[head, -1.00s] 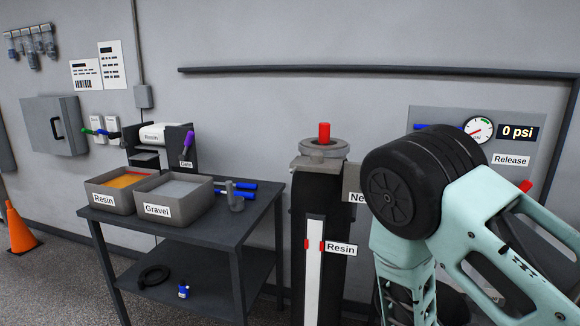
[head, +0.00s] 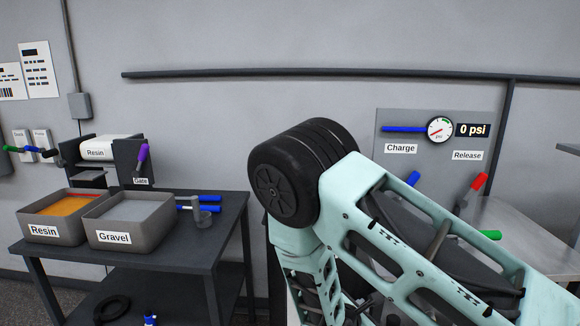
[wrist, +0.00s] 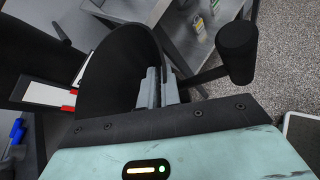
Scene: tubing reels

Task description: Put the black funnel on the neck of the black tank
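In the wrist view my gripper (wrist: 160,88) has its grey fingers close together at the edge of the black funnel (wrist: 112,72), and seems shut on its wall. The funnel's wide dark curve fills the middle of that view. The black tank (wrist: 28,42) stands beside the funnel at the left of the wrist view, with a white gauge strip and red marks. In the head view my arm hides most of the tank, its neck, the funnel and my gripper. I cannot see the neck or how the funnel lies to it.
A dark table (head: 232,212) at left bears a Resin bin (head: 62,239) and a Gravel bin (head: 120,240). A gauge panel (head: 398,122) is on the wall at right. In the wrist view a black cylinder (wrist: 237,52) on a rod is right of the fingers.

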